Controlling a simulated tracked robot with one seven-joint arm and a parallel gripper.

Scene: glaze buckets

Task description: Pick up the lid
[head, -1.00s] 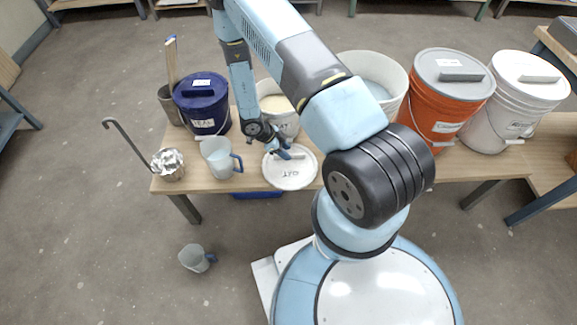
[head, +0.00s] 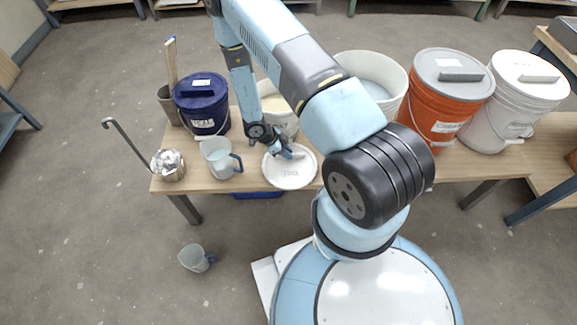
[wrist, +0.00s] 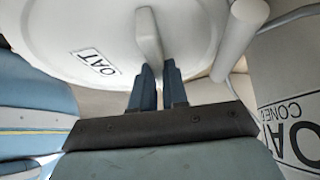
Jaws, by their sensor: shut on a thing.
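The white round lid (head: 290,174) is at the front edge of the wooden bench in the head view. In the wrist view the lid (wrist: 75,30) fills the upper part, with an "OAT" label and a pale bar handle (wrist: 149,35). My gripper (wrist: 158,72) is shut on the lid's handle, with its blue fingers at the handle's near end. In the head view my gripper (head: 287,152) is over the lid's top. I cannot tell whether the lid touches the bench. The open white bucket with cream contents (head: 275,103) stands just behind, partly hidden by my arm.
A clear jug with a blue handle (head: 219,158), a navy lidded bucket (head: 202,105) and a foil-like metal cup (head: 168,166) stand to the left. An open white bucket (head: 372,75), an orange bucket (head: 440,105) and a white lidded bucket (head: 512,105) stand right. Another jug (head: 194,258) is on the floor.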

